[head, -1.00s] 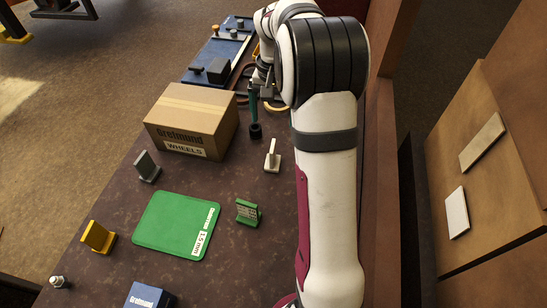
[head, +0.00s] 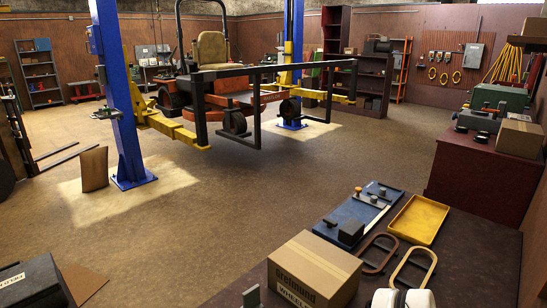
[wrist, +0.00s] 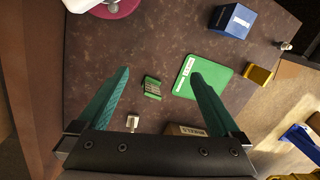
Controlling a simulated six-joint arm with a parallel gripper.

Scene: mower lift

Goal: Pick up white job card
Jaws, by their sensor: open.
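A white card (wrist: 132,121) on a small stand, which looks like the white job card, is in the lower left of the wrist view, just above the gripper's dark body. It is not visible in the head view now. My gripper (wrist: 160,75) has its two teal fingers wide apart with nothing held between them. In the picture, the white card lies between the fingers near their roots, with the gripper well above the bench. A green card stand (wrist: 151,88) shows between the fingertips.
A green mat (wrist: 184,82) lies partly behind the right finger. A yellow stand (wrist: 258,76) and a blue box (wrist: 233,20) are beyond it. A cardboard box (head: 315,273) stands on the bench near two oval rings and a yellow tray (head: 419,219).

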